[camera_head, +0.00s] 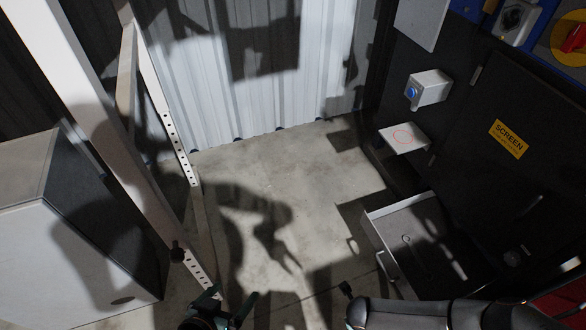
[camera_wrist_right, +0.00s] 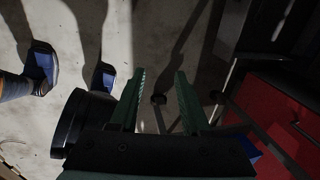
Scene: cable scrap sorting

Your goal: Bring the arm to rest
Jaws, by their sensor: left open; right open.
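My left gripper (camera_head: 224,304) is at the bottom edge of the head view, partly cut off. Its two green fingers are spread apart with nothing visible between them, over the concrete floor. My right arm (camera_head: 430,314) comes in along the bottom right of the head view; its gripper cannot be made out there. In the right wrist view, my right gripper (camera_wrist_right: 160,74) shows two green fingers standing apart. The gap between them is empty, with shadowed floor beyond.
A dark machine with a yellow SCREEN sign (camera_head: 508,139) stands at right, with a light-rimmed tray (camera_head: 401,207) low in front. A pale cabinet (camera_head: 60,255) and perforated post (camera_head: 180,150) stand left. Red drawers (camera_wrist_right: 280,108) are near the right gripper. The middle floor (camera_head: 285,180) is clear.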

